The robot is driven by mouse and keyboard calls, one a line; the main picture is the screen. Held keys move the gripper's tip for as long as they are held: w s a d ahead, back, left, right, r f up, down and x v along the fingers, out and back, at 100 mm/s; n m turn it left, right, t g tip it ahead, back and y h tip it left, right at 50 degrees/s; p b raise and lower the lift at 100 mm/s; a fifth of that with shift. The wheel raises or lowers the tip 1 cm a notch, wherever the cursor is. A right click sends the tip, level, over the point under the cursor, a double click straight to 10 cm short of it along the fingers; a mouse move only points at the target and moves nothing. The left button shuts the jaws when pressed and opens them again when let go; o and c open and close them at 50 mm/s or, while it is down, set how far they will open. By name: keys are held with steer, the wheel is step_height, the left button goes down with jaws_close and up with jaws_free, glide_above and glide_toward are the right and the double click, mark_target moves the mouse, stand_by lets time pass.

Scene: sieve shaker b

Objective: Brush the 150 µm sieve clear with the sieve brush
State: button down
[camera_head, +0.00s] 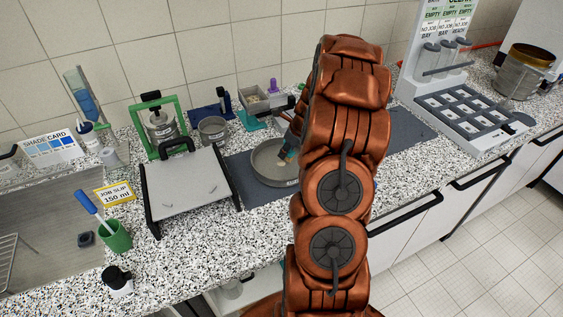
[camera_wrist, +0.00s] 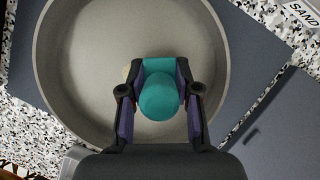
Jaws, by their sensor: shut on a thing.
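The sieve (camera_head: 268,170) is a round, shallow grey pan lying on a dark mat in the head view. In the wrist view the sieve (camera_wrist: 62,60) fills much of the picture, with a pale mesh floor. My gripper (camera_wrist: 160,98) is over the sieve, its two fingers shut on the teal sieve brush (camera_wrist: 160,100). The brush also shows in the head view (camera_head: 290,155), inside the sieve's rim. The brush's lower end is hidden under its teal top, so I cannot tell whether it touches the mesh. A small tan spot (camera_wrist: 126,72) shows beside the brush.
A grey board on a black frame (camera_head: 190,185) stands left of the sieve, with a green-framed device (camera_head: 158,125) behind it. The dark mat (camera_head: 257,190) is bare in front. A tray rack (camera_head: 465,115) stands at right.

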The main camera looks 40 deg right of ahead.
steer(key=shift+d, duration=0.35)
steer(key=shift+r+p, duration=0.4)
steer(key=shift+r, duration=4.05)
steer(key=shift+a, duration=0.1)
